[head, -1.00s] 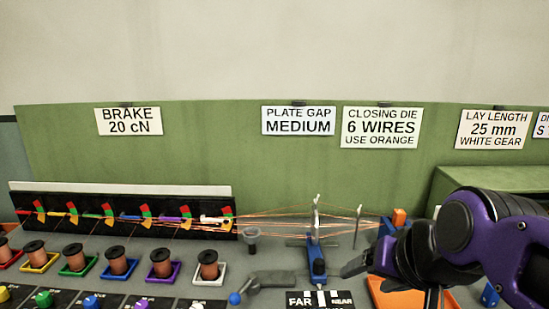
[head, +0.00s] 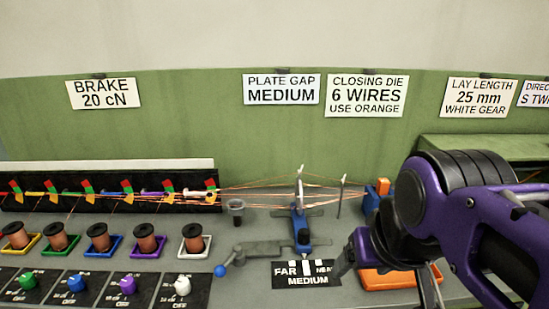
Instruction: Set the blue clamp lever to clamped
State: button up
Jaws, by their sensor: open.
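The clamp lever is a grey arm with a blue ball knob (head: 220,270) at its left end, lying near the front of the bench in the head view. Its grey body (head: 262,247) reaches right to the blue plate carriage (head: 302,230). I cannot read whether the lever is clamped. My gripper (head: 388,276) is at the lower right, open and empty, with its fingers apart. It is to the right of the lever and not touching it. One finger is just right of the FAR/NEAR/MEDIUM plate (head: 306,275).
An orange tray (head: 375,281) lies behind my gripper. A small dark cup (head: 236,207) stands behind the lever. Thin wires run from the black rack (head: 85,193) across the carriage. Several spools in coloured trays and a row of knobs (head: 76,284) fill the left.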

aim_at(220, 270)
jog(key=j+u, duration=0.25)
jog(key=k+j+u, duration=0.1)
jog(key=j+u, duration=0.15)
jog(key=j, duration=0.2)
jog(key=k+l+u, duration=0.25)
jog(key=l, duration=0.15)
jog(key=k+l+u, duration=0.25)
jog(key=k+j+z, duration=0.15)
jog(key=k+j, duration=0.15)
jog(key=k, duration=0.25)
jog(key=i+l+u, duration=0.15)
jog(key=i+l, duration=0.3)
jog(key=i, duration=0.15)
